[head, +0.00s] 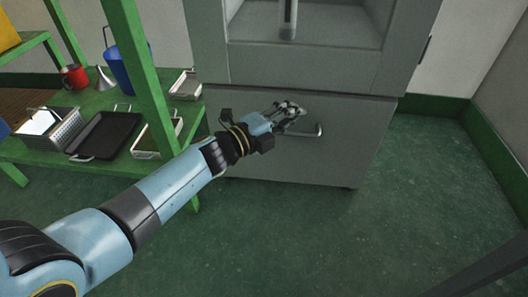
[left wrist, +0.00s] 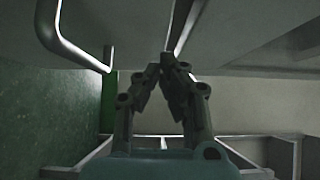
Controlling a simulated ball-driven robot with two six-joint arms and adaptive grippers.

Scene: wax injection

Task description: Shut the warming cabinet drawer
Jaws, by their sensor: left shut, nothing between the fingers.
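The grey warming cabinet (head: 310,68) stands at the back centre of the head view. Its drawer (head: 330,165) is the wide grey front at the bottom, with a bar handle (head: 318,131). The handle also shows at the upper left of the left wrist view (left wrist: 75,45). A narrow seam runs along the drawer's top edge; I cannot tell whether a small gap is left there. My left gripper (head: 297,110) is shut and empty, in front of the drawer's upper part and just above the handle. Its fingertips meet in the left wrist view (left wrist: 165,68). Contact with the drawer is unclear.
A green shelf rack (head: 150,85) stands close on the left, holding a black tray (head: 104,135), a wire basket (head: 62,130), a red mug (head: 74,77) and a blue container (head: 118,70). Green floor (head: 420,210) is clear in front and to the right of the cabinet.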

